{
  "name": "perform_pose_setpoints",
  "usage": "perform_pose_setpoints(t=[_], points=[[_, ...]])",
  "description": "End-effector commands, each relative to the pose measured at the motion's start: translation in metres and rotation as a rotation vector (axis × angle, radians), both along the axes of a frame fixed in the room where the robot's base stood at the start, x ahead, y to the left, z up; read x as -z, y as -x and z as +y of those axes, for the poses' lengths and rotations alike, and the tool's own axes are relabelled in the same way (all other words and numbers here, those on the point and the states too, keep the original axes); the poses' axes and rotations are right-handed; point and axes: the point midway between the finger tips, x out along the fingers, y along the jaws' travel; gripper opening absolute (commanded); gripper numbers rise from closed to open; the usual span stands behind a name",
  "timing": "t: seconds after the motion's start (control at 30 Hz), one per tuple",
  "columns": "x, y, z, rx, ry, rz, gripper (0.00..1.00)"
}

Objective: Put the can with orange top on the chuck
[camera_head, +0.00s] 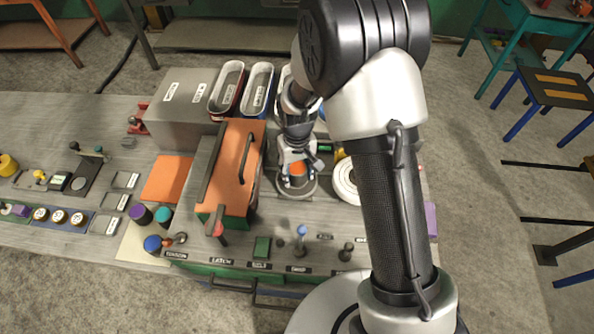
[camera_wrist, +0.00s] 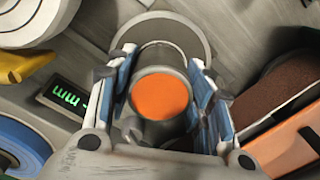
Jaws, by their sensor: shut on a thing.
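The can with the orange top (camera_wrist: 160,96) is a grey cylinder, upright or nearly so, between my fingers in the wrist view. In the head view its orange top (camera_head: 297,169) shows under my wrist. My gripper (camera_wrist: 160,68) is shut on it, one blue-padded finger on each side. The chuck (camera_wrist: 196,38) looks like the round grey disc directly below the can; its rim also shows in the head view (camera_head: 297,194). The can's base is hidden, so I cannot tell whether it touches the disc.
An orange-covered box with a handle (camera_head: 237,170) stands close on the left. A white roll (camera_head: 345,182) is close on the right. Purple (camera_head: 140,214), teal (camera_head: 163,215) and blue (camera_head: 152,243) capped cans stand at the front left. Knobs and a green button (camera_head: 262,247) line the front.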

Motion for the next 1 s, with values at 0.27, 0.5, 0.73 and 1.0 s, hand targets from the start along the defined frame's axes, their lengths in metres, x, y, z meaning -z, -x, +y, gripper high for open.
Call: perform_pose_setpoints(t=[0.27,0.5,0.73,1.0], points=[[0.003,0.000,0.000,0.000,0.000,0.001,0.58],[0.003,0.000,0.000,0.000,0.000,0.001,0.67],[0.001,0.000,0.000,0.000,0.000,0.001,0.67],[-0.038,-0.001,0.000,0.000,-0.001,-0.005,0.67]])
